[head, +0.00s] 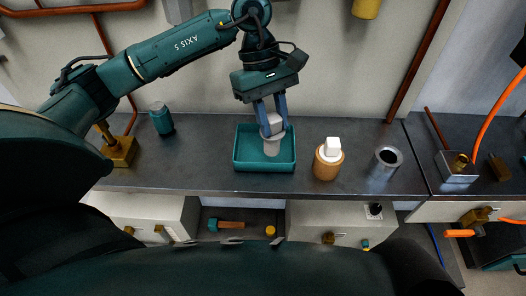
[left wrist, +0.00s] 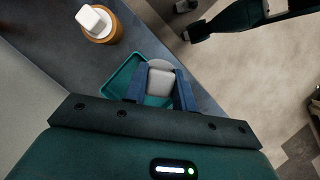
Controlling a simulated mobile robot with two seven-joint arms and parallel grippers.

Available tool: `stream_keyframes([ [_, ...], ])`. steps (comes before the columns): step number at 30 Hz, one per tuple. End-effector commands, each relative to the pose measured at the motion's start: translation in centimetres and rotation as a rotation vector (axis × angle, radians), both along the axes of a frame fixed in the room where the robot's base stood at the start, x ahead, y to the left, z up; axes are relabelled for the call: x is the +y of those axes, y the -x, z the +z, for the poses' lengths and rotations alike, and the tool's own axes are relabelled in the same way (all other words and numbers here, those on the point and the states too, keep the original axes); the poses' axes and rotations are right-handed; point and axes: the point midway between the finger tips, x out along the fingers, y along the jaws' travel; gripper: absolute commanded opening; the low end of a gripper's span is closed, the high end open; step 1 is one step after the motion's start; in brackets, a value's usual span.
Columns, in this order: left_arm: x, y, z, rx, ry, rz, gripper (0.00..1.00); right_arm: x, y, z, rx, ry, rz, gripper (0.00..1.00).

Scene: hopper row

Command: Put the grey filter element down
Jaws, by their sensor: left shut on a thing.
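The grey filter element (head: 271,146) is a pale grey cylinder with a light block-like top, upright within the outline of a teal tray (head: 249,165) on the bench. My left gripper (head: 270,113) points down above the tray with its blue fingers shut on the top of the element. In the left wrist view the block top (left wrist: 160,80) sits between the two fingers, with the teal tray (left wrist: 121,76) behind. I cannot tell whether the element's lower end touches the tray floor. My right gripper is not in view.
Right of the tray stand an orange-brown cylinder with a white block top (head: 327,163) and an open grey metal cylinder (head: 385,163). A teal cylinder (head: 162,119) and a brass fitting (head: 119,150) stand to the left. A hammer (head: 227,225) lies on a lower shelf.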

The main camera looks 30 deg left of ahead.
Motion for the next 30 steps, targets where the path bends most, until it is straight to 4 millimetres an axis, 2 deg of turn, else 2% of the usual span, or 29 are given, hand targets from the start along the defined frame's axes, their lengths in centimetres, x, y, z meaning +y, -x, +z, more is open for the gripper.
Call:
stream_keyframes([
  [6, 1.1, -1.1, 1.0, -0.001, 0.002, 0.496, 0.00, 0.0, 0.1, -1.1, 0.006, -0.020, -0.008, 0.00],
  [13, 2.5, -1.9, 2.2, 0.001, -0.001, 0.869, 0.00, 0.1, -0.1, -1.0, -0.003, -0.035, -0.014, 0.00],
  [17, 2.9, -2.1, 2.4, 0.003, -0.002, 0.968, 0.00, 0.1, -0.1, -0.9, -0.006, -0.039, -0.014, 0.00],
  [19, 3.0, -2.1, 1.9, 0.005, -0.003, 0.991, 0.00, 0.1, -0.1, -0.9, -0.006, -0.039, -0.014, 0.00],
  [27, 3.0, -2.1, -2.8, 0.007, -0.004, 0.997, 0.00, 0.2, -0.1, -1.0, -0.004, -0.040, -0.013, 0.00],
  [30, 3.0, -2.2, -3.6, 0.006, -0.002, 0.997, 0.00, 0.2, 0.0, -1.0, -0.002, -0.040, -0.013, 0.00],
])
